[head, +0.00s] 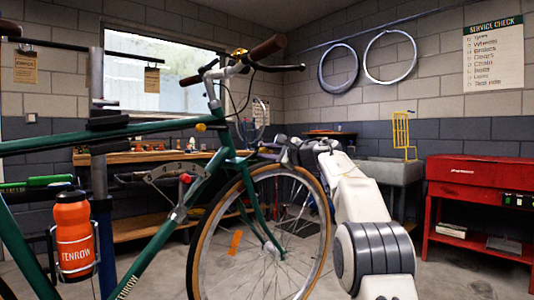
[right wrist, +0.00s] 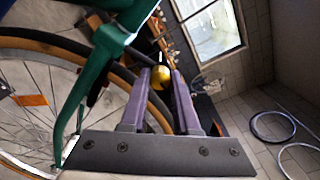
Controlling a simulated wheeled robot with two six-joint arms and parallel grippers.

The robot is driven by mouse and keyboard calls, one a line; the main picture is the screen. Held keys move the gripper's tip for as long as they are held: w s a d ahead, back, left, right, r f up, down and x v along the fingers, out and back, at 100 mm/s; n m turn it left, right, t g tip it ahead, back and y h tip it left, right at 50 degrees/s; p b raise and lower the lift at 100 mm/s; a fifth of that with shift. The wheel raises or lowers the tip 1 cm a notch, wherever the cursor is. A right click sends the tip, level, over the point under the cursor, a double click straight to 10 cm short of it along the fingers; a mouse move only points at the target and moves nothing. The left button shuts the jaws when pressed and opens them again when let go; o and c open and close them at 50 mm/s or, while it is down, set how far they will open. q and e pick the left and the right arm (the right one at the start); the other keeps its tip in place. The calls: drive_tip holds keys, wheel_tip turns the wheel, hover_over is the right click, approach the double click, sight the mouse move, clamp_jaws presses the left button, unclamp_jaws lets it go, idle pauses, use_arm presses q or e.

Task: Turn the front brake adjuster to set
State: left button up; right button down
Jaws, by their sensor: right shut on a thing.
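My right gripper (head: 264,149) is just right of the bike's fork, above the front wheel (head: 262,235). In the right wrist view its two purple-grey fingers (right wrist: 161,84) are shut on a small round brass-yellow knob, the front brake adjuster (right wrist: 160,76), at their tips. I cannot pick out this adjuster in the head view, where the gripper seems to cover it. The green fork (head: 243,196) also shows in the right wrist view (right wrist: 100,70), left of the fingers. My left gripper is not in view.
The green bike frame (head: 152,258) is held at a stand (head: 98,160) on the left, with an orange bottle (head: 72,232). The handlebar (head: 231,71) is above my gripper. A wooden bench (head: 125,157) is behind; a red cabinet (head: 470,205) stands right.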

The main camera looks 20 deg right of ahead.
drive_tip(key=shift+f, duration=0.1)
drive_tip(key=c, duration=0.6)
unclamp_jaws()
drive_tip(key=shift+c, duration=0.2)
drive_tip(key=b+v, duration=0.3)
drive_tip(key=v, duration=0.7)
drive_tip(key=shift+s, duration=0.2)
